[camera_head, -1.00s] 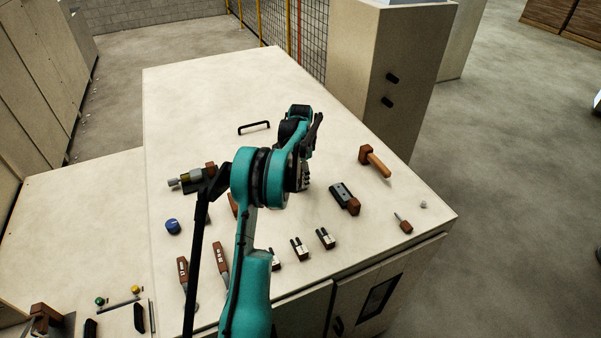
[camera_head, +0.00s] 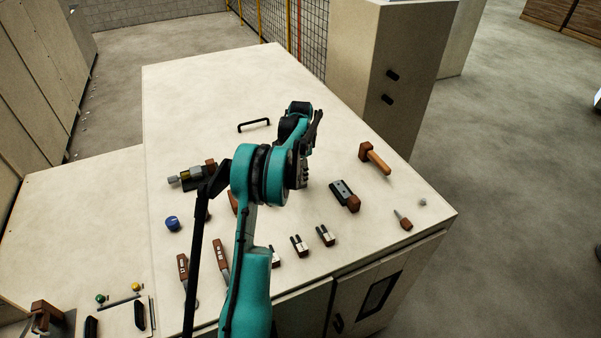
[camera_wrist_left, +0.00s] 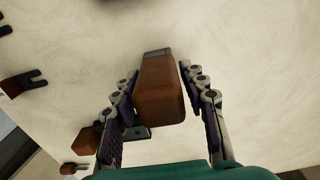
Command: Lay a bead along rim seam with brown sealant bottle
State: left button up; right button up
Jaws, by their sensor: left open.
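A brown, smooth-sided body with a dark grey end (camera_wrist_left: 160,92) lies between my left gripper's fingers in the left wrist view. It looks like the sealant bottle, but I cannot be sure. My left gripper (camera_wrist_left: 160,105) is open, with a finger on each side and visible gaps. In the head view the left gripper (camera_head: 302,178) is over the middle of the bench, largely behind its own arm. A brown piece (camera_head: 233,203) shows beside that arm; the rest of it is hidden. I cannot pick out the rim seam. My right gripper is not in view.
A black handle (camera_head: 254,125) stands farther back. The far bench top is clear.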

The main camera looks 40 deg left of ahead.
pick_arm(q)
jog(key=shift+r, duration=0.1)
jog(key=shift+r+p, duration=0.55)
jog(key=shift+r, duration=0.6)
jog(key=c, duration=1)
jog(key=shift+o, duration=0.2)
jog(key=shift+r, duration=0.15)
jog(key=shift+r+p, duration=1.25)
jog(key=shift+r, duration=1.65)
